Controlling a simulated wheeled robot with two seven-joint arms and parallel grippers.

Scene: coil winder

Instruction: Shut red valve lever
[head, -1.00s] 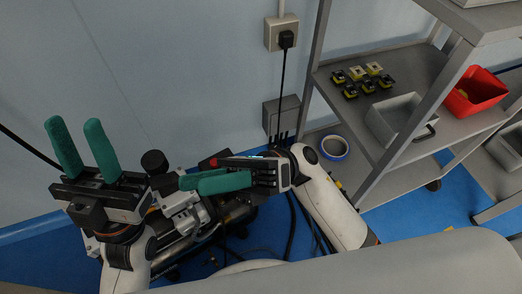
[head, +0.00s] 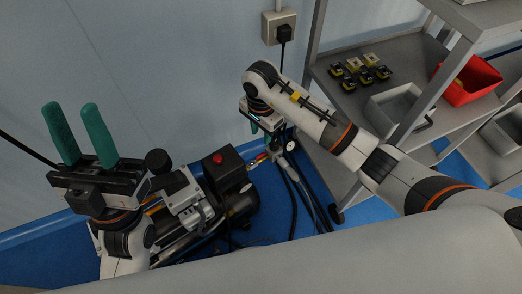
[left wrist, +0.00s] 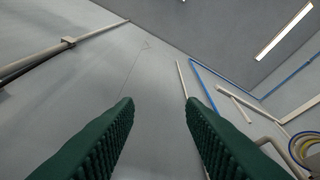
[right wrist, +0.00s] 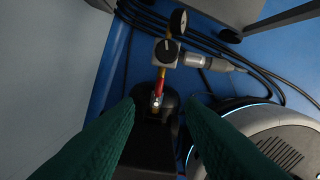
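The red valve lever (right wrist: 158,82) is small and shows in the right wrist view between my right fingertips, on a fitting below a grey block with a round black knob (right wrist: 166,51). In the head view, a small red part (head: 259,158) shows beside the black pump box (head: 228,172). My right gripper (right wrist: 160,103) is open, points down over the lever and holds nothing; whether a finger touches the lever cannot be told. In the head view, the right wrist partly hides its fingers (head: 262,134). My left gripper (head: 74,106) is open, empty and points up at the left.
A gauge (right wrist: 178,21) stands just beyond the knob. Dark hoses run over the blue floor. A grey shelf cart (head: 390,52) with a red bin (head: 470,82) and a grey tray (head: 395,105) stands at right. The wall is close behind.

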